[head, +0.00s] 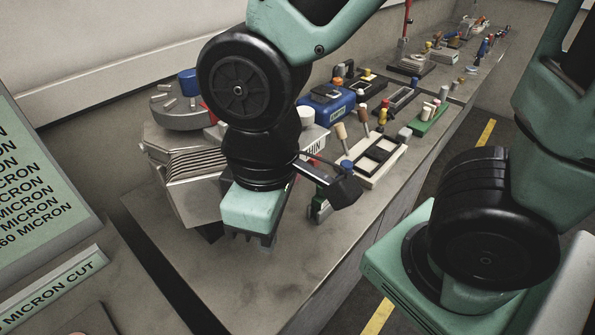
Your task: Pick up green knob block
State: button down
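My gripper (262,243) hangs under its mint-green housing, low over the front part of the grey bench. Its fingers are small, dark and partly hidden by the housing, so I cannot tell how far apart they are. Another green block (429,120), low and long, with several pale knobs on top, lies farther back near the bench's right edge. I see nothing held.
A white tray with dark compartments (395,156) lies behind the small green block. A blue box (327,103) and a round grey fixture (178,116) stand farther back. A stack of grey plates (197,163) is left of my wrist. The front bench top (235,297) is bare.

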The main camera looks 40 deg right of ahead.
aim_at(319, 201)
jog(key=k+j+z, duration=0.1)
jog(key=k, duration=0.4)
jog(key=k+j+z, duration=0.15)
jog(key=k, duration=0.35)
jog(key=z, duration=0.3)
jog(key=i+j+z, duration=0.1)
jog(key=i, duration=0.35)
jog(key=i+j+z, duration=0.1)
jog(key=i+j, duration=0.2)
jog(key=i, duration=0.15)
